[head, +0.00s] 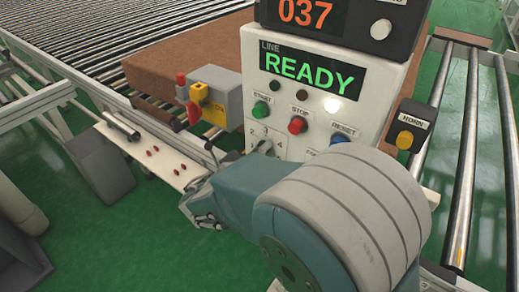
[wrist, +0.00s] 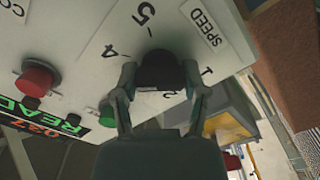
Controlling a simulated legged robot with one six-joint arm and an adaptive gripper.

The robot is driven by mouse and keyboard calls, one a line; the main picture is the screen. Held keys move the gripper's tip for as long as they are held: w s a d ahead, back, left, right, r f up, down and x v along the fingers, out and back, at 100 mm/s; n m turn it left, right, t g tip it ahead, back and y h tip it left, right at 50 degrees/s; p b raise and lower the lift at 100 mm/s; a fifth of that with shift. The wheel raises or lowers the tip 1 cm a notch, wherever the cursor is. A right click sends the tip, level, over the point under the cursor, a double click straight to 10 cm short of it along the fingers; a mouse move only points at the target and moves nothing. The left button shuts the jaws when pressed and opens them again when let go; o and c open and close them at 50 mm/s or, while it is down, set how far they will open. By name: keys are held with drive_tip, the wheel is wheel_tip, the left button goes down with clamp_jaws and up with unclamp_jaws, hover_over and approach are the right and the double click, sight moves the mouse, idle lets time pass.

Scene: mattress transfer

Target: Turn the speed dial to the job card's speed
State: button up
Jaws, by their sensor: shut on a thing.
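The speed dial (wrist: 158,70) is a black round knob on the white panel in the wrist view. A SPEED label (wrist: 202,27) is beside it. The printed numbers 5, 4, 2 and 1 show around the knob; the 3 is hidden. My gripper (wrist: 160,78) has one finger on each side of the knob and is shut on it. I cannot read where the dial points. In the head view, the scale's upper numbers show at the panel's lower left, and my arm covers much of that area. No job card can be made out.
The control panel (head: 228,142) has a green START button (head: 261,110), a red STOP button (head: 298,125) and a READY display (head: 312,74). A display above reads 037 (head: 304,13). A HORN box (head: 410,125) is at right. A grey and yellow switch box (head: 216,97) is at left.

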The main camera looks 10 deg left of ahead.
drive_tip(key=shift+f+m, duration=0.2)
drive_tip(key=shift+m, duration=0.6)
drive_tip(key=shift+f+m, duration=0.15)
drive_tip(key=shift+m, duration=0.65)
drive_tip(key=o, duration=1)
drive_tip(key=shift+o, duration=0.8)
drive_tip(key=shift+a+r, duration=0.15)
drive_tip(key=v, duration=1.1)
drive_tip(key=shift+s+a, duration=0.15)
drive_tip(key=shift+s, duration=0.25)
